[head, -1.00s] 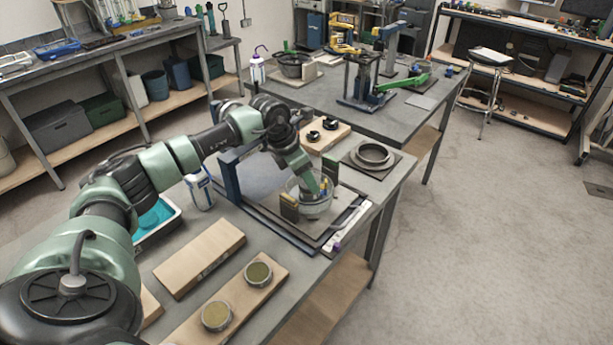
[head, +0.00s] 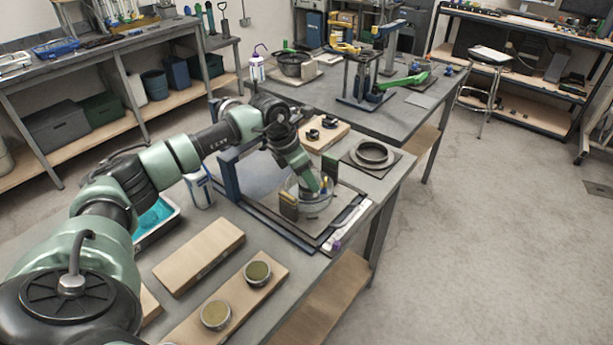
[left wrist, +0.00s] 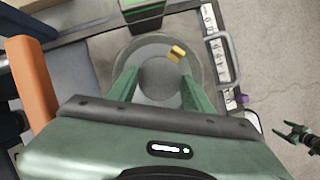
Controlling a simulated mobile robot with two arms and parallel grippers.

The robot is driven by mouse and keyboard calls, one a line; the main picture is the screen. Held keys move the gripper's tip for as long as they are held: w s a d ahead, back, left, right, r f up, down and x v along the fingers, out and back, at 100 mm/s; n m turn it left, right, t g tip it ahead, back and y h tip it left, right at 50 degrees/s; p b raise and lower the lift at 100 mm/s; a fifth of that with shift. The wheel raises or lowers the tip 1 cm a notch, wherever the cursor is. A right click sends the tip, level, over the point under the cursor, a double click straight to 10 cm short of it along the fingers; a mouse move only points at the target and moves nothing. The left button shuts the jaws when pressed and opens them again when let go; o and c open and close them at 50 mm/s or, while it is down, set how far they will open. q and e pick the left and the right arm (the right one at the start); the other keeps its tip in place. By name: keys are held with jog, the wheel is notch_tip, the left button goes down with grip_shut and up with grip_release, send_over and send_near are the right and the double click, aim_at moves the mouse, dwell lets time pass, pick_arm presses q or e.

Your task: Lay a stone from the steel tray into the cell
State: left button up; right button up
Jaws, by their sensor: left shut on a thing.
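My left gripper (head: 313,194) points down into a clear round vessel (head: 318,207), which looks like the cell, on the bench. The vessel's rim also shows in the left wrist view (left wrist: 205,62). A round grey disc, which looks like the stone (left wrist: 160,78), lies between the two spread fingers, and the gripper is shut on it. I cannot tell whether the disc touches the vessel's floor. A small yellow piece (left wrist: 176,53) shows by the vessel's far side. My right gripper (left wrist: 283,129) looks open, far from the vessel.
A blue upright frame (head: 228,183) is to the left. Two round tins (head: 257,273) rest on a board in front.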

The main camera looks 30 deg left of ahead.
pick_arm(q)
jog(key=o, duration=1.5)
jog(key=shift+r, duration=0.1)
jog(key=b+v, duration=0.1)
jog(key=v, duration=0.6)
jog(key=shift+r+b, duration=0.25)
jog(key=shift+b, duration=0.15)
jog(key=shift+s+a, duration=0.1)
